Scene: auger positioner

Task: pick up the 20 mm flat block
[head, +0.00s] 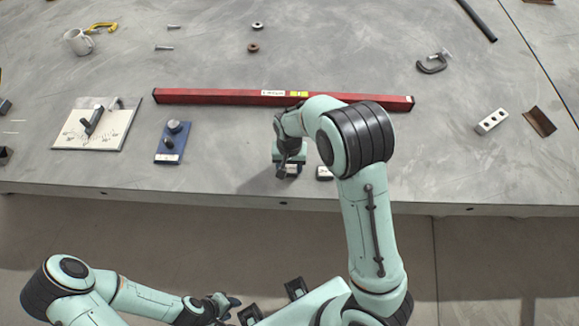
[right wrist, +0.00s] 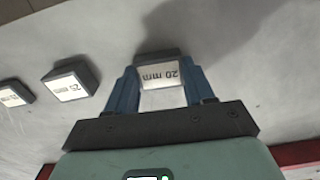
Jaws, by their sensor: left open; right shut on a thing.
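The 20 mm flat block (right wrist: 160,75) is a dark block with a white label. In the right wrist view it sits between the two blue fingers of my right gripper (right wrist: 162,88), which is shut on it. In the head view this gripper (head: 288,170) is low over the table near its front edge, and the arm partly hides the block. I cannot tell whether the block touches the table. My left gripper (head: 228,304) is open and empty, off the table's front edge at the bottom of the head view.
A block marked 25 mm (right wrist: 70,82) and another labelled block (right wrist: 15,93) lie beside the held one. A red level (head: 220,97) lies behind my right gripper. A blue fixture (head: 172,143) and a white dial plate (head: 92,128) stand to the left.

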